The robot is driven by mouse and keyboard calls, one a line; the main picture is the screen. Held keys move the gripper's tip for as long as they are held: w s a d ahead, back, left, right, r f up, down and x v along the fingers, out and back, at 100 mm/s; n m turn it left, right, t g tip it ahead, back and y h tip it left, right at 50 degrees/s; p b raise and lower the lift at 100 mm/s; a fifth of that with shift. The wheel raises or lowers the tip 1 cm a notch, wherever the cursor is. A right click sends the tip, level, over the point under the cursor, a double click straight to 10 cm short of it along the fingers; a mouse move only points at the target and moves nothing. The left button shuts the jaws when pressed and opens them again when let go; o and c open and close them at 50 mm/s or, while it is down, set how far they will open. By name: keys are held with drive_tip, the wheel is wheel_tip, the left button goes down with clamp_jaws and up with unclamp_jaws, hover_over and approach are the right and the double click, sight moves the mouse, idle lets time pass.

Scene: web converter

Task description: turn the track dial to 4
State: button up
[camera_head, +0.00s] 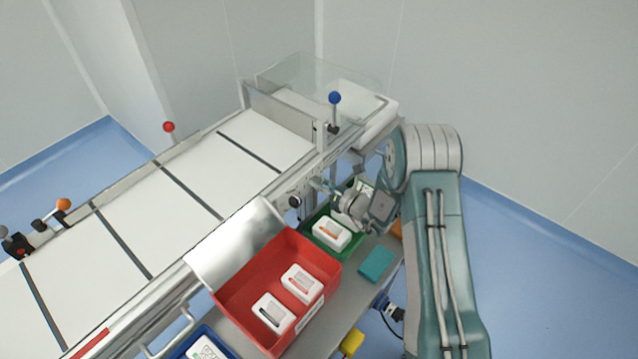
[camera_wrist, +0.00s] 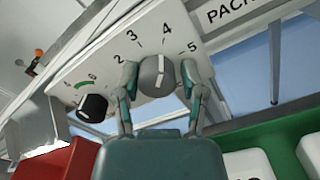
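The track dial (camera_wrist: 157,76) is a round grey knob with a white pointer line, on a pale panel marked 2, 3, 4 and 5 around it. In the wrist view its pointer line points up, close to the direction of the 4. My gripper (camera_wrist: 159,72) reaches up to the panel with one finger on each side of the dial. The fingers are spread; the left one is close to the knob, and I cannot tell whether either touches. In the head view my gripper (camera_head: 326,190) is at the conveyor's side panel, and the dial is hidden there.
A black knob (camera_wrist: 93,107) with a green arc sits left of the dial. A red bin (camera_head: 235,304) and a green bin (camera_head: 350,250) holding white packs stand below the panel. A blue-topped lever (camera_head: 335,98) rises above the conveyor (camera_head: 205,170). A teal block (camera_head: 377,263) lies nearby.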

drive_tip(key=shift+o, duration=0.3)
drive_tip(key=shift+s, duration=0.1)
drive_tip(key=v, duration=1.1)
drive_tip(key=shift+s+d+f, duration=0.1)
drive_tip(key=shift+s+d, duration=0.15)
drive_tip(key=shift+d, duration=0.1)
